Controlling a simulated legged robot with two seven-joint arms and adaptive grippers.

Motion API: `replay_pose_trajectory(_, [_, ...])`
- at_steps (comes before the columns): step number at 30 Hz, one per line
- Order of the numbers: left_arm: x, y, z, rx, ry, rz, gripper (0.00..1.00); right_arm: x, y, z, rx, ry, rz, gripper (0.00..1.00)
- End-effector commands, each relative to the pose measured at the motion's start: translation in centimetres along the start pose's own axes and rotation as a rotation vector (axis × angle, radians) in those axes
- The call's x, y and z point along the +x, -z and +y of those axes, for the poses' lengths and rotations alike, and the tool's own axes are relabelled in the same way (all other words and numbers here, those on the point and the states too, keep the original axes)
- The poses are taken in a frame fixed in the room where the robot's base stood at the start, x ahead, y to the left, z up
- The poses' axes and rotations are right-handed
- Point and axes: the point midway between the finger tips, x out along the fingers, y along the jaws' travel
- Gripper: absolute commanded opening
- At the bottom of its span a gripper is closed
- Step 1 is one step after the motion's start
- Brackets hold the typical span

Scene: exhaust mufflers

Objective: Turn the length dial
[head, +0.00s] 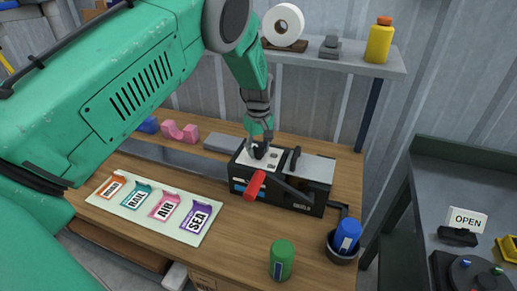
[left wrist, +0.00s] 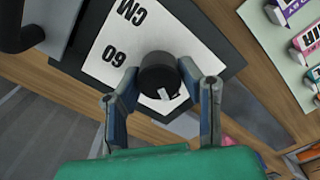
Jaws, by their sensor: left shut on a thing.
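The length dial (left wrist: 158,72) is a black round knob with a small pale mark. It sits on a white plate (left wrist: 112,50) printed "60" and "CM", which appears upside down in the left wrist view. My left gripper (left wrist: 161,80) has one finger on each side of the dial and is shut on it. In the head view my left gripper (head: 259,142) reaches down from above onto the top of the black machine (head: 303,204), and mostly hides the dial there. My right gripper is not in view.
A red-handled lever (head: 255,185) sticks out at the machine's front. A card of labels (head: 152,207) lies left on the wooden table. A green can (head: 282,259) and a blue can in a black cup (head: 342,256) stand in front. A shelf (head: 360,63) is behind.

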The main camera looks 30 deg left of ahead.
Motion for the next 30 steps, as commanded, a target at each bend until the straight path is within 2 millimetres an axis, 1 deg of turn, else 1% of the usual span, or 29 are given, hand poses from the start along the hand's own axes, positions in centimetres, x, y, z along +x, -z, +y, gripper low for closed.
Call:
replay_pose_trajectory(1, [0.6,-0.6,-0.3,-0.005,0.013,-0.014,0.04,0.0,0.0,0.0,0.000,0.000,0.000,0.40])
replay_pose_trajectory(14, [0.6,-0.7,-0.3,-0.010,0.012,-0.015,0.04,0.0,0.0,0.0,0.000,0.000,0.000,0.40])
replay_pose_trajectory(15, [0.6,-0.7,-0.3,-0.010,0.012,-0.015,0.47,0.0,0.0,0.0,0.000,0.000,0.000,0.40])
replay_pose_trajectory(16, [0.6,-0.7,-0.3,-0.010,0.012,-0.014,0.53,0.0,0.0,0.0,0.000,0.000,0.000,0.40])
replay_pose_trajectory(24, [0.2,-0.3,-0.1,-0.010,0.004,-0.006,0.53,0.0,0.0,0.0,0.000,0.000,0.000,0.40])
replay_pose_trajectory(26, [0.0,-0.2,-0.1,-0.010,0.002,-0.005,0.53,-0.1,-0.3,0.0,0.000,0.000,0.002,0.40])
replay_pose_trajectory(30, [-1.6,-0.2,0.0,-0.010,0.001,-0.004,0.53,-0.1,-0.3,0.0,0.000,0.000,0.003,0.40])
